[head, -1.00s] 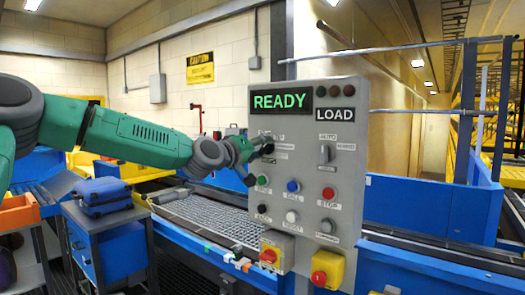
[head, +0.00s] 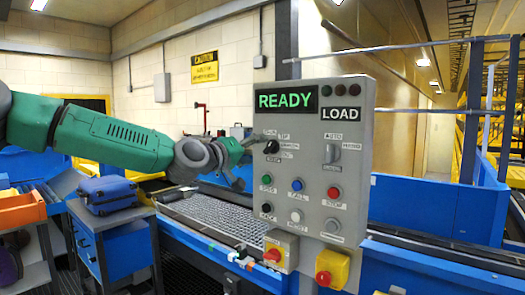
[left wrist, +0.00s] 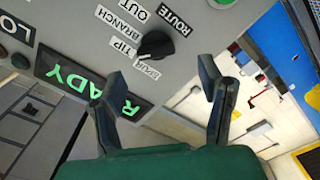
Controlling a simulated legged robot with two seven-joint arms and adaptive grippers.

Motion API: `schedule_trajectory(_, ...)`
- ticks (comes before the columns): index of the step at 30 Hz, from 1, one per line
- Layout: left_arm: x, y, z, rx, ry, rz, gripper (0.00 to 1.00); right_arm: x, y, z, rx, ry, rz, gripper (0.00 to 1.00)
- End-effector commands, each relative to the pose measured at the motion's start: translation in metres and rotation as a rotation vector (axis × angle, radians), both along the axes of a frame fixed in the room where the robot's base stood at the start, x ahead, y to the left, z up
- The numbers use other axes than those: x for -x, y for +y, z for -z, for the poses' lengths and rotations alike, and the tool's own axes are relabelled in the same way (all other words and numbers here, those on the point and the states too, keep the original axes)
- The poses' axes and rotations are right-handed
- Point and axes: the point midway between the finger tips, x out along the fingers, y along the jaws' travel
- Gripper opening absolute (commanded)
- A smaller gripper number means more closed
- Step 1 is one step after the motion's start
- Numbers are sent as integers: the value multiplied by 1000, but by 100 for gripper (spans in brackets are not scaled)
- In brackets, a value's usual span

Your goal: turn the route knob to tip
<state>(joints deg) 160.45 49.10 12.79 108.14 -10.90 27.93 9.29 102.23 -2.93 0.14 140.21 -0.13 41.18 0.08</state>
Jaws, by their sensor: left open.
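The route knob (head: 271,147) is a black rotary knob at the upper left of the grey control panel (head: 350,190). White labels ring its right side, including TIP (head: 284,136) and BRANCH (head: 287,147). In the left wrist view the knob (left wrist: 156,45) lies beyond the fingertips, near the TIP label (left wrist: 124,48); which label it points at I cannot tell for sure. My left gripper (head: 240,163) is just left of the panel, apart from the knob. In the left wrist view its two fingers (left wrist: 160,85) are spread and empty. My right gripper is not in view.
The panel display (head: 286,99) reads READY, and a plate (head: 341,113) reads LOAD. A conveyor (head: 215,215) runs behind the panel. A blue case (head: 105,195) rests on a cart at left.

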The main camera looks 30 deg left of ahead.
Motion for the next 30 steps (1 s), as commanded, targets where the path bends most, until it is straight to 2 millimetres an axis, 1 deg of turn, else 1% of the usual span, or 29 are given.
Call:
schedule_trajectory(1,7,2,-1,1,-1,0,62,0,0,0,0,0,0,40)
schedule_trajectory(3,13,3,0,1,-1,-1,62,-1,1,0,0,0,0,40)
schedule_trajectory(7,20,4,2,2,2,-1,62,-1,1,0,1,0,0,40)
schedule_trajectory(24,22,3,2,0,4,0,62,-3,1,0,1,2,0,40)
schedule_trajectory(26,21,0,8,-7,13,3,62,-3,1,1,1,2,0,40)
schedule_trajectory(27,20,-3,17,-16,27,6,62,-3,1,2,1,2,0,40)
schedule_trajectory(29,19,-12,38,-37,65,16,62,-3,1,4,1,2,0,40)
schedule_trajectory(30,18,-20,58,-59,99,24,62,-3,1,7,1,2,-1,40)
